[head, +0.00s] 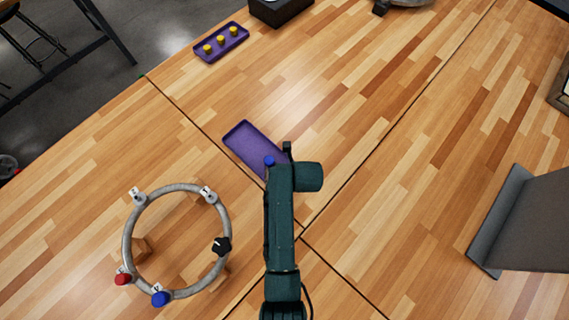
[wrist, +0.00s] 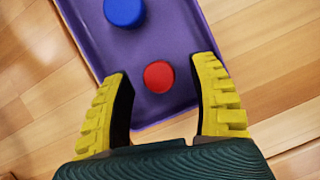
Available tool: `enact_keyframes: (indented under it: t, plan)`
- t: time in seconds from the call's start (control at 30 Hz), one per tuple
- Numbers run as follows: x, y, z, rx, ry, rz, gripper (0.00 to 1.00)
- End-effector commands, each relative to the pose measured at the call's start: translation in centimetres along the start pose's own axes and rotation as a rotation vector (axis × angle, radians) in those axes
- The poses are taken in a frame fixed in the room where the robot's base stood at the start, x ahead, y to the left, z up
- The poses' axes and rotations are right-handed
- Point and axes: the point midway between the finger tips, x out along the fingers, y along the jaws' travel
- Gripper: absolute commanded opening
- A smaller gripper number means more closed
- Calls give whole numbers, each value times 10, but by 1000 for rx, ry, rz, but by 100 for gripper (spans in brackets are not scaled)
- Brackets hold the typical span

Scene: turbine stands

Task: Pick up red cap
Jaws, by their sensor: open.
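In the wrist view, a small round red cap (wrist: 159,77) lies on a purple tray (wrist: 75,12), near the tray's near end. My gripper (wrist: 160,70) is open, with a yellow finger on each side of the red cap and gaps between. A blue cap (wrist: 124,12) sits farther up the same tray. In the head view, my arm hides part of the purple tray (head: 243,140) and the red cap on it. The blue cap (head: 269,160) shows at the arm's edge. Another red cap (head: 122,279) is on the ring stand at lower left.
The grey ring stand (head: 127,235) also bears a blue cap (head: 160,299) and a black cap (head: 222,246). A second purple tray (head: 209,57) with yellow caps lies at the upper left. A grey panel (head: 530,220) stands at right. The tabletop between is clear.

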Motion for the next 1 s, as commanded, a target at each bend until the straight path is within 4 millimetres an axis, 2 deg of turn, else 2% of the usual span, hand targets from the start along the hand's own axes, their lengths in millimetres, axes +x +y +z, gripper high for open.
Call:
enact_keyframes:
  t: [0.1,0.3,0.33,0.5,0.6,1.0]
  plan:
    - [12,0,0,0,-1,-1,60]
    - [12,0,0,0,-1,-1,60]
    - [12,0,0,0,-1,-1,57]
    - [11,0,0,0,-1,-1,25]
    - [11,0,0,0,-1,0,10]
    - [7,0,2,0,-1,-1,9]
